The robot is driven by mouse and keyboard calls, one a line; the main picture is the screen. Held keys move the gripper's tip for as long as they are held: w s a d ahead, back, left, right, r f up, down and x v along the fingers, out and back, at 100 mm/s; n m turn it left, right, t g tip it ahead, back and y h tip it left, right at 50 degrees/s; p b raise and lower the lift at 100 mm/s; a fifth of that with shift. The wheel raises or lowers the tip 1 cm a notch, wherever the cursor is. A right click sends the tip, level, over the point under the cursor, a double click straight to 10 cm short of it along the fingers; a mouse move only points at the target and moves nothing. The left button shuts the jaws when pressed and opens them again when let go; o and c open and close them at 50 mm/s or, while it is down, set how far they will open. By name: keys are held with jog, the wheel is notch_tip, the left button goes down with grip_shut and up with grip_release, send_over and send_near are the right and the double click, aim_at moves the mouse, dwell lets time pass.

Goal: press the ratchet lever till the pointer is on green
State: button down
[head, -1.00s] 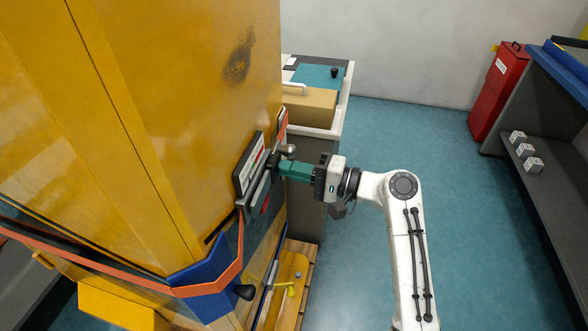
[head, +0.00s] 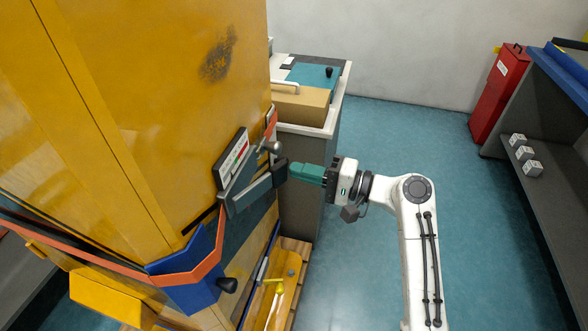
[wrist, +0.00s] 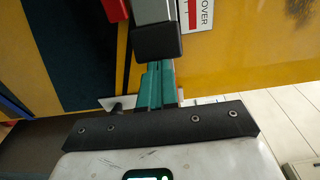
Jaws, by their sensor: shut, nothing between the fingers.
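The ratchet lever (head: 255,191) is a grey bar with a black end block, on the side of the yellow cabinet. It angles outward from the panel. In the wrist view its black end (wrist: 158,41) is right at the tips of my green fingers. My gripper (head: 291,171) is shut and empty, with its tips at the lever's end; I cannot tell if they touch. A white and red scale plate (head: 232,160) sits behind the lever. In the wrist view part of the plate (wrist: 198,14) reads "OVER". I cannot make out the pointer or any green mark.
The yellow cabinet (head: 150,110) fills the left. A blue and orange bracket (head: 190,272) with a black knob juts out below the lever. A grey cart (head: 311,128) with a cardboard box stands behind my gripper. The teal floor to the right is open.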

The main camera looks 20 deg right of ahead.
jog(key=v, duration=0.8)
jog(key=shift+w+d+b, duration=0.2)
jog(key=shift+d+b, duration=0.05)
jog(key=shift+b, duration=0.05)
jog(key=shift+r, duration=0.1)
dwell(0.7)
jog(key=m+t+h+p, duration=0.25)
jog(key=m+p, duration=0.35)
jog(key=m, duration=0.5)
send_near(284, 175)
jog(key=v, duration=0.2)
jog(key=s+m+t+h+p, duration=0.2)
jog(key=s+m+p, duration=0.3)
jog(key=m, duration=0.6)
jog(key=shift+s+m+h, duration=0.3)
jog(key=shift+s+h, duration=0.4)
jog(key=shift+h, duration=0.05)
jog(key=shift+w+r, duration=0.15)
jog(key=p+x, duration=0.3)
jog(key=x, duration=1)
jog(key=shift+w+a, duration=0.15)
jog(key=shift+w, duration=0.15)
